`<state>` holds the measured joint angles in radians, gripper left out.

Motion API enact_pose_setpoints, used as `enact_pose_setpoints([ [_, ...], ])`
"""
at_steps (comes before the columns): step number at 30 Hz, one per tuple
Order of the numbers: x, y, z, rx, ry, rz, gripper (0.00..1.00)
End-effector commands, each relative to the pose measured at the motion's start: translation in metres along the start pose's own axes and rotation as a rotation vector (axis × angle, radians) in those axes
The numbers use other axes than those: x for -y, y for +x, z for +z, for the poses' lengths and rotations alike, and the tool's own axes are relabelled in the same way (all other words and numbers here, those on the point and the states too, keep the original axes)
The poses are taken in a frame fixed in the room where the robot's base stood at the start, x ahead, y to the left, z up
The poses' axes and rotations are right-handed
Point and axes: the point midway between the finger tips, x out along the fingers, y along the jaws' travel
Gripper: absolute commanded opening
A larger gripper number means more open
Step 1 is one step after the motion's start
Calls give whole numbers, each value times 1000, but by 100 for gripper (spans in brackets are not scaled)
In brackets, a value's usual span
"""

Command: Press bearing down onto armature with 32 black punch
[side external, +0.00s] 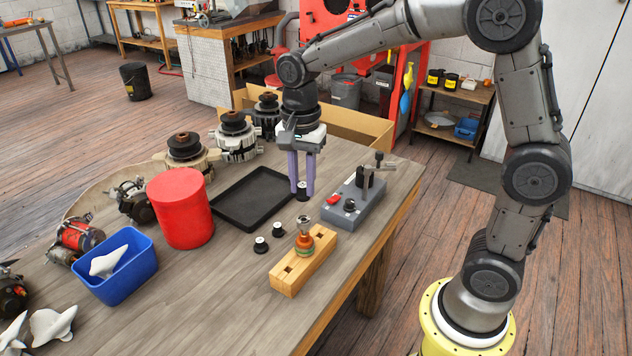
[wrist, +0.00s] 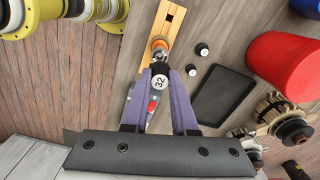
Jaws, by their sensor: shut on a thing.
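My gripper (side external: 302,189) points down over the table with its purple fingers shut on the black punch (side external: 302,188). In the wrist view the punch's white top (wrist: 159,82) reads 32, between the fingertips. The armature (side external: 304,239), with orange-copper windings and a metal shaft, stands upright in a wooden block (side external: 288,275). It also shows in the wrist view (wrist: 160,45), just beyond the punch. The punch is apart from the armature, behind it in the side view.
Two other black punches (side external: 261,244) (side external: 278,229) stand left of the block. A grey fixture (side external: 355,207) with a red part is right of my gripper. A black tray (side external: 222,214), red canister (side external: 180,215) and blue bin (side external: 145,281) lie left. Several alternators line the back.

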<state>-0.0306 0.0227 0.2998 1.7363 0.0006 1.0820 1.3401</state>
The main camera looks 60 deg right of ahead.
Motion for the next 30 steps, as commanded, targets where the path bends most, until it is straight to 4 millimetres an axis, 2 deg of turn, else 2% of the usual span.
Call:
enact_pose_setpoints([
  [15,0,37,0,0,-1,1,0],
  [30,0,44,0,0,-1,0,0],
])
